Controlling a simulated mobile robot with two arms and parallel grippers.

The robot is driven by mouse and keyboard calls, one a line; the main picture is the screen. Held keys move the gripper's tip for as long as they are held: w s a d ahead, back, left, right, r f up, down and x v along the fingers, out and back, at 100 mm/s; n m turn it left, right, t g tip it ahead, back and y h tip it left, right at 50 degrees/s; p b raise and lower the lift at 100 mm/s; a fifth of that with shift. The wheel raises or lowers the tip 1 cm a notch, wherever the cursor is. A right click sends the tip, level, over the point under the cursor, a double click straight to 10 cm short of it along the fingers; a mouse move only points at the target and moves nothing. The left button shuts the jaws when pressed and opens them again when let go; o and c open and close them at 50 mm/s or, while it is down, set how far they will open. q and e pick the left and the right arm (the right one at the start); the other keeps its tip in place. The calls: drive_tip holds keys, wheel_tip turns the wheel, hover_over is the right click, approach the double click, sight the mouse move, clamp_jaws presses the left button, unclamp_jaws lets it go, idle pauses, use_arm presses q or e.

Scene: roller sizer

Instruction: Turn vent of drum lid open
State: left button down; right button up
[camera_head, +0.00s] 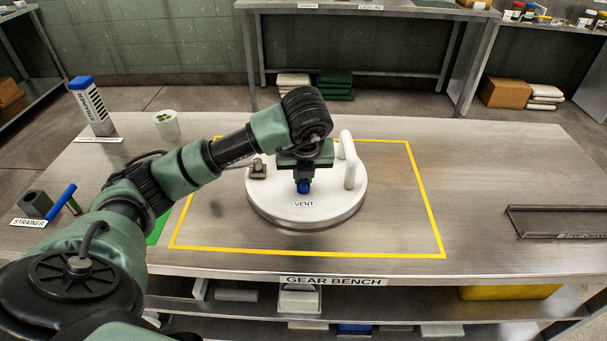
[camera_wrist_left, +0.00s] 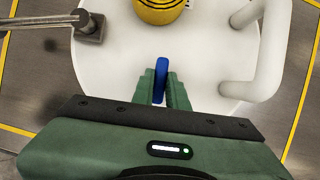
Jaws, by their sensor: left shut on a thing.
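The white round drum lid (camera_head: 272,205) lies on the metal bench inside a yellow outline. The word VENT is printed on its near side. The blue vent (camera_head: 304,186) stands up from the lid just behind that label. It also shows in the left wrist view (camera_wrist_left: 161,75), as a narrow blue bar between the fingers. My left gripper (camera_head: 304,180) reaches down over the lid from above. In the left wrist view my left gripper (camera_wrist_left: 160,88) has its green fingers shut on the blue vent. The fingers hide part of the vent. My right gripper is not in view.
A white handle (camera_head: 348,160) rises at the lid's right, and a metal latch-like fitting (camera_head: 258,169) sits at its left. The bench right of the outline is mostly clear.

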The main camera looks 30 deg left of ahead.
use_arm(q)
drive_tip(key=c, duration=1.4)
unclamp_jaws()
drive_tip(key=p+v, duration=0.1)
drive_tip(key=v, duration=0.7)
